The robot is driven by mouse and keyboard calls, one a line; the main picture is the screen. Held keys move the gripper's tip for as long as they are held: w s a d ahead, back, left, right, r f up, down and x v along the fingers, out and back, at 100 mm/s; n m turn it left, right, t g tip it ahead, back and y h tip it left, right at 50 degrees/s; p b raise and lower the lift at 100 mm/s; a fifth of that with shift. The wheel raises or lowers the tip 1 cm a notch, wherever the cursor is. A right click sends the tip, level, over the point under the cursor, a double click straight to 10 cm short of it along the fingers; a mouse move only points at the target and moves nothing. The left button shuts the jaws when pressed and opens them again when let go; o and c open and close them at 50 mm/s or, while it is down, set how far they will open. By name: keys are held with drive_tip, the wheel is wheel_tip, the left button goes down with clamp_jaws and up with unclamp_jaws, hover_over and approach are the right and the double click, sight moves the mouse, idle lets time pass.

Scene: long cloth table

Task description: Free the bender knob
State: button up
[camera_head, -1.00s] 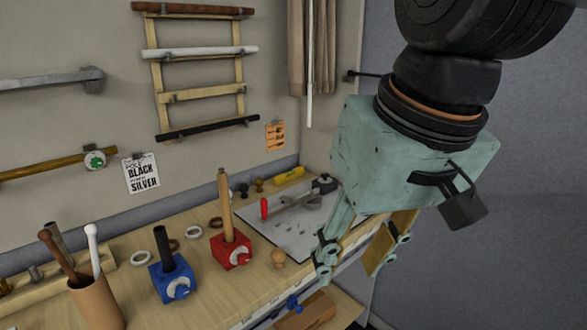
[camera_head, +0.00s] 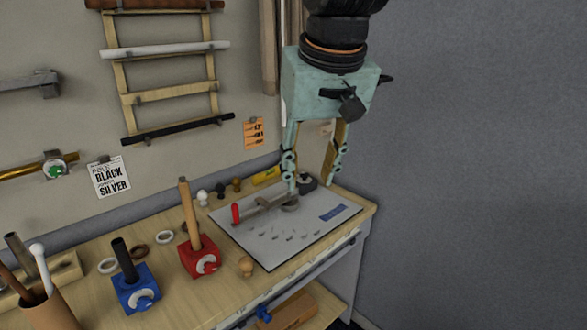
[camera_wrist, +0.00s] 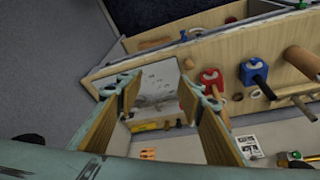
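The bender appears to be the grey tool (camera_head: 270,203) with a red handle (camera_head: 236,213), lying on a pale grey plate (camera_head: 262,243) at the table's right end. A dark round part (camera_head: 308,181) sits at the bender's far right end; I cannot tell whether it is the knob. My gripper (camera_head: 311,186) points down over the plate's back part, open, with its fingers wide apart and nothing visible between them. The left finger partly hides the bender. In the wrist view the plate (camera_wrist: 160,78) shows between the two fingers.
Red (camera_head: 199,258) and blue (camera_head: 135,291) blocks hold upright rods left of the plate. A wooden knob (camera_head: 246,266) stands near the front edge. Small white (camera_head: 203,198), black and brown knobs and a yellow object (camera_head: 266,175) line the back. A rack (camera_head: 170,92) hangs on the wall.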

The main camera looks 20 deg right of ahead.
drive_tip(key=w+d+m+p, duration=0.1)
drive_tip(key=w+d+p, duration=0.3)
drive_tip(key=w, duration=1.2)
drive_tip(key=m+h+p, duration=0.1)
drive_tip(key=m+p, duration=0.2)
drive_tip(key=p, duration=0.5)
hover_over(304, 174)
drive_tip(key=s+a, duration=0.3)
drive_tip(key=s, duration=0.2)
wheel_tip(304, 174, down, 19)
drive_tip(key=shift+s+d+f, duration=0.1)
drive_tip(key=shift+s+d, duration=0.1)
drive_tip(key=shift+d, duration=0.05)
drive_tip(key=shift+d+x, duration=0.15)
drive_tip(key=shift+x, duration=3.3)
drive_tip(key=shift+d+x, duration=0.1)
drive_tip(key=shift+x, duration=3.3)
drive_tip(key=shift+c, duration=0.7)
